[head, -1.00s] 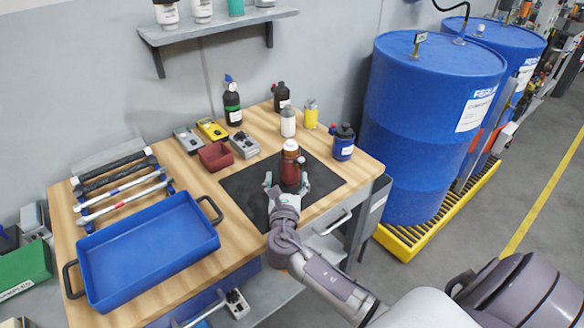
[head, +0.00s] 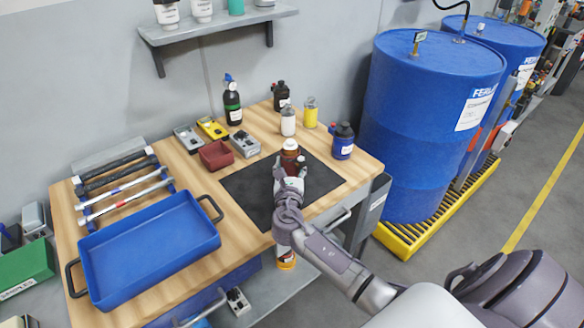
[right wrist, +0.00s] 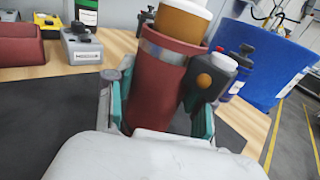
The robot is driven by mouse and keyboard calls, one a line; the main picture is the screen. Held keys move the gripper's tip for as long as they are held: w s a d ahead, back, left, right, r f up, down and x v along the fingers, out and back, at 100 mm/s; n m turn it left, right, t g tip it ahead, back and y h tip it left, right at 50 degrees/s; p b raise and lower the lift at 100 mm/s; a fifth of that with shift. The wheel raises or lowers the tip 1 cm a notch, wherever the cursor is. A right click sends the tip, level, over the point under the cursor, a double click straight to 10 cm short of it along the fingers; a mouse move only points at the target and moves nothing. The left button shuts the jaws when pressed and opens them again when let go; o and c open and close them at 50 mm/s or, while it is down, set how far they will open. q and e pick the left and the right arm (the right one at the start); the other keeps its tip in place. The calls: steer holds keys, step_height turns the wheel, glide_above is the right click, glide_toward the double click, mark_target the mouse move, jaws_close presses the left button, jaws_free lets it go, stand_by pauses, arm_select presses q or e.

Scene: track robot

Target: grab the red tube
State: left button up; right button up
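The red tube (head: 289,161) is a dark red, upright cylinder on the black mat (head: 247,194). In the right wrist view the red tube (right wrist: 160,88) has a grey band, a brown-orange top piece, and a dark side part with an orange knob. My right gripper (head: 290,172) has its fingers on both sides of the tube. In the wrist view the teal finger pads of my right gripper (right wrist: 162,112) lie close along the tube's sides; I cannot tell whether both touch. The tube's lower part is hidden. My left gripper is not in view.
A red bin (head: 216,155) is behind left. A blue tray (head: 150,250) fills the left front. Blue drums (head: 415,120) stand right.

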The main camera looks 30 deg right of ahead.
steer(key=c, duration=0.5)
steer(key=shift+c, duration=0.3)
steer(key=shift+r, duration=0.2)
